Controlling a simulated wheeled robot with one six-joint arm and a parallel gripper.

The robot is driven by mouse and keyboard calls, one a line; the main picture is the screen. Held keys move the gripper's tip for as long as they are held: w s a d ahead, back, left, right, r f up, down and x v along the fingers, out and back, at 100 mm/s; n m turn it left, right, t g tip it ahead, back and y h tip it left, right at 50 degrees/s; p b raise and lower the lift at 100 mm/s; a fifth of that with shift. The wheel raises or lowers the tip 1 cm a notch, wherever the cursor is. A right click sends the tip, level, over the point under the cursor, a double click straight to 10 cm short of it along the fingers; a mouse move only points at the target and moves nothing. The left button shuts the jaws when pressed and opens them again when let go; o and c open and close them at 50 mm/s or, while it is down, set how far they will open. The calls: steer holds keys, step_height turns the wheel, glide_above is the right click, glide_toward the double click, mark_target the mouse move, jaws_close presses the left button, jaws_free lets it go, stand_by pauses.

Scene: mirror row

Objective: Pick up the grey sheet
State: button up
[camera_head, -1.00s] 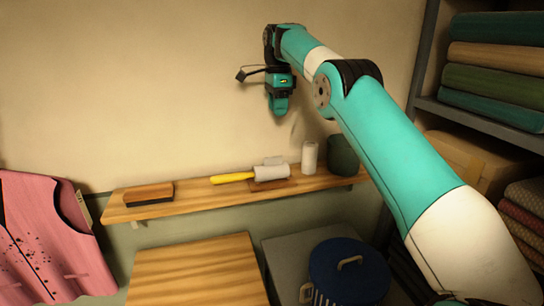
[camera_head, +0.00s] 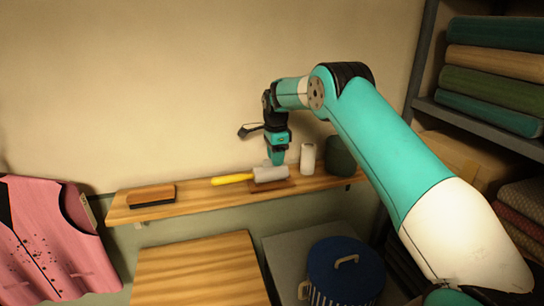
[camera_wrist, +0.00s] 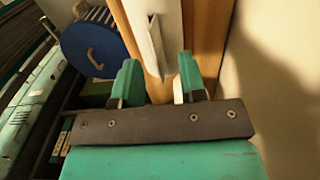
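My gripper (camera_head: 277,157) points down over the wall shelf, just above and behind the white head of the yellow-handled roller (camera_head: 250,176). In the wrist view my gripper (camera_wrist: 158,72) is open, its two teal fingers apart. A thin pale grey sheet (camera_wrist: 157,48) stands edge-on in line with the gap between the fingers, and neither finger appears to touch it. In the head view the sheet is mostly hidden by the gripper. It seems to stand in a low brown block (camera_head: 268,186), partly hidden by the roller.
The wooden shelf (camera_head: 220,198) also bears a brush (camera_head: 151,196) at left, a white roll (camera_head: 308,159) and a dark green container (camera_head: 340,157) close to the gripper's right. The wall is behind. Below are a wooden top (camera_head: 200,270) and a blue-lidded bin (camera_head: 345,270).

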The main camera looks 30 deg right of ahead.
steer(key=shift+f, duration=0.45)
steer(key=shift+c, duration=0.4)
jaws_close()
steer(key=shift+r, duration=0.1)
steer(key=shift+r+b, duration=0.45)
steer(key=shift+r, duration=0.05)
step_height(320, 180, up, 19)
steer(key=shift+f, duration=0.1)
